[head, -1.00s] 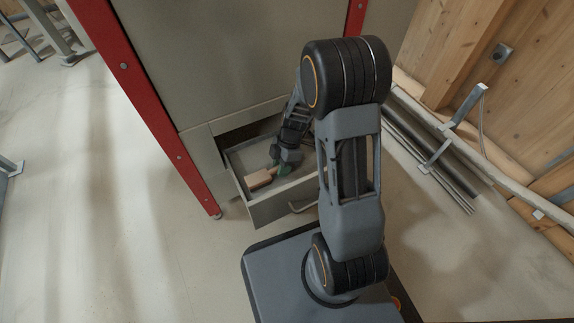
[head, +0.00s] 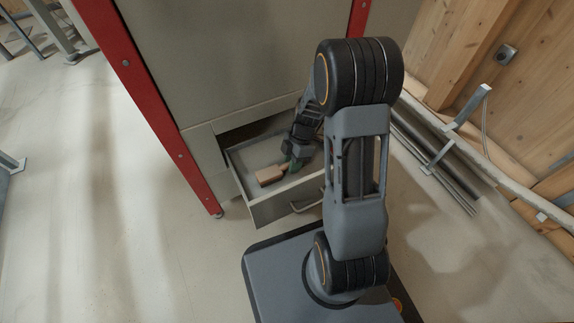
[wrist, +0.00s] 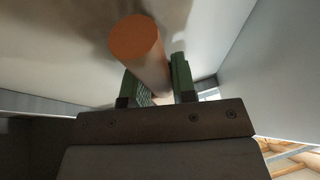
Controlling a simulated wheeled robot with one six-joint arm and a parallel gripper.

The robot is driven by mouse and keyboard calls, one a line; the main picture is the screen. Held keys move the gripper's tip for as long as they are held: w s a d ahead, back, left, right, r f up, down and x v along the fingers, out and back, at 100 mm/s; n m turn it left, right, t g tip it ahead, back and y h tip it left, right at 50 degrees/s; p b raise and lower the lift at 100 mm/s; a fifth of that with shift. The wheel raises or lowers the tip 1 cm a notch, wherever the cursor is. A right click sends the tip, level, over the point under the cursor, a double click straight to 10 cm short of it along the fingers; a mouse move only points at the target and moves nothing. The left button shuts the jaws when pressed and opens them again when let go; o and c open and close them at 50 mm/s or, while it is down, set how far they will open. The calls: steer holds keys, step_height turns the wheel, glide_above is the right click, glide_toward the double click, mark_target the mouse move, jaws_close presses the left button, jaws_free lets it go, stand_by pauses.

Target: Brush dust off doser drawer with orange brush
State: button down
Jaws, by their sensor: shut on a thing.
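The doser drawer (head: 270,209) is pulled open from the grey cabinet, with a handle on its front. My gripper (head: 293,166) reaches down inside the drawer. Its green fingers (wrist: 157,82) are shut on the brush, whose round handle with an orange end (wrist: 136,38) shows between them in the wrist view. In the head view the brush's tan-orange block (head: 270,176) is low in the drawer, left of the gripper, near the front wall. Whether it touches the drawer floor is hard to tell. The bristles are hidden. Dust cannot be clearly told from shadow.
The grey cabinet (head: 240,60) with red posts (head: 135,85) rises behind the drawer. Pipes (head: 430,155) and a wooden wall (head: 450,50) stand to the right. The floor at the left (head: 90,200) is clear.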

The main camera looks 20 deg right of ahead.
mark_target(283, 165)
steer(key=shift+a, duration=0.1)
steer(key=shift+s+a+f+b, duration=0.1)
steer(key=shift+a+b, duration=0.05)
steer(key=shift+a, duration=0.75)
steer(key=shift+s+a+b, duration=0.1)
steer(key=shift+a+b, duration=0.05)
steer(key=shift+a, duration=0.7)
steer(key=shift+w+d, duration=0.15)
steer(key=shift+d, duration=1.7)
steer(key=shift+r+p, duration=2.5)
steer(key=shift+r, duration=1.15)
